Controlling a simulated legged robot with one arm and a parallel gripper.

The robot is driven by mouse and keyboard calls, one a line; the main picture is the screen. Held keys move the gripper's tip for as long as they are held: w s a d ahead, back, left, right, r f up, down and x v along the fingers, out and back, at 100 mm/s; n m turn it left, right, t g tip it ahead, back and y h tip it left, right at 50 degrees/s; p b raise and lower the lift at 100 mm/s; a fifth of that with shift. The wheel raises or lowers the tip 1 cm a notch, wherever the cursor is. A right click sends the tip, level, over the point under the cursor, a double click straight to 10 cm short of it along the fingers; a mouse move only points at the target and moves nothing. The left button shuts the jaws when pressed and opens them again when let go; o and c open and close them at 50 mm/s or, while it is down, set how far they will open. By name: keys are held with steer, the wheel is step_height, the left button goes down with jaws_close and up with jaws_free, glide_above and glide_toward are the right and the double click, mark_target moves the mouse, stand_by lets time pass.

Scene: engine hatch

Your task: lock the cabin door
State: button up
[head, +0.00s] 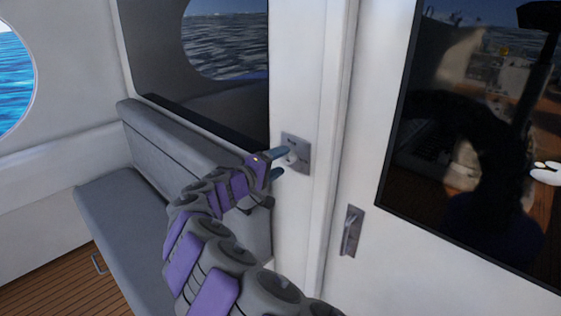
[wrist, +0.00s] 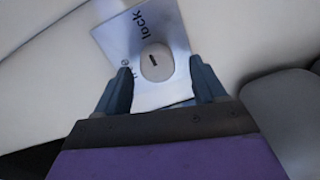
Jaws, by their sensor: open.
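The lock is a grey metal plate (head: 303,150) on the white wall panel left of the cabin door (head: 343,285). It carries a pale round knob (wrist: 157,64) with a short dark mark. In the wrist view the plate (wrist: 176,22) reads "lock" near its top; a second word at its left is partly hidden. My gripper (head: 281,161) is at the plate. In the wrist view my gripper (wrist: 163,82) is open, with one blue finger on each side of the knob. I cannot tell whether the fingers touch it.
A recessed door handle (head: 351,231) sits on the door, lower right of the lock. The door has a dark, reflective window (head: 430,130). A grey bench (head: 115,205) stands at left, behind my arm, above a wooden floor (head: 60,285).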

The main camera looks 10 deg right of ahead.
steer(key=f+p+v, duration=0.1)
steer(key=p+v, duration=0.2)
steer(key=v, duration=1.3)
steer(key=shift+r, duration=0.35)
